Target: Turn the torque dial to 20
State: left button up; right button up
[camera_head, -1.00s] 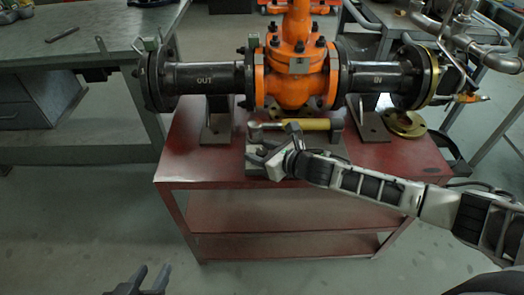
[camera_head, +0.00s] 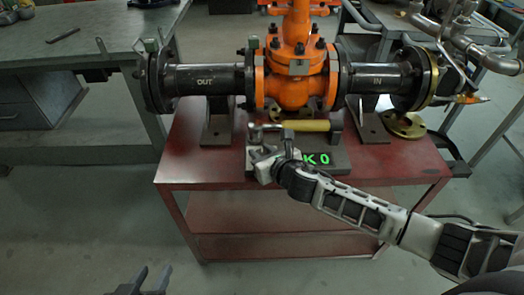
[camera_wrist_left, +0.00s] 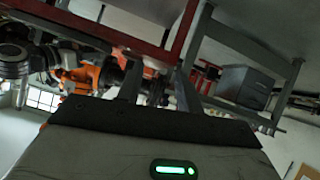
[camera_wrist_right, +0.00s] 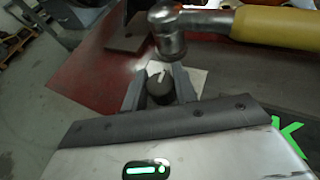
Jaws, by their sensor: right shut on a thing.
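The torque dial (camera_wrist_right: 160,88) is a small dark knob with a pale pointer mark on a light plate, seen in the right wrist view. My right gripper (camera_wrist_right: 160,92) is shut on it, one finger on each side. In the head view this gripper (camera_head: 262,152) is at the left part of the grey tester block (camera_head: 340,152) and hides the dial. A black display (camera_head: 317,159) on the block shows green "K 0", its left part hidden by my gripper. My left gripper (camera_head: 150,280) is open and empty, low at the left, away from the table.
The red table (camera_head: 200,165) is clear at the front left.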

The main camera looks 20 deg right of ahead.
jog(key=m+h+p, duration=0.1)
jog(key=m+h, duration=0.4)
jog(key=h, duration=0.1)
jog(key=shift+p, duration=0.35)
jog(key=shift+m+h, duration=0.3)
jog(key=o, duration=1)
jog(key=p+v, duration=0.3)
jog(key=v, duration=1.3)
jog(key=shift+r, duration=0.15)
jog(key=shift+w, duration=0.1)
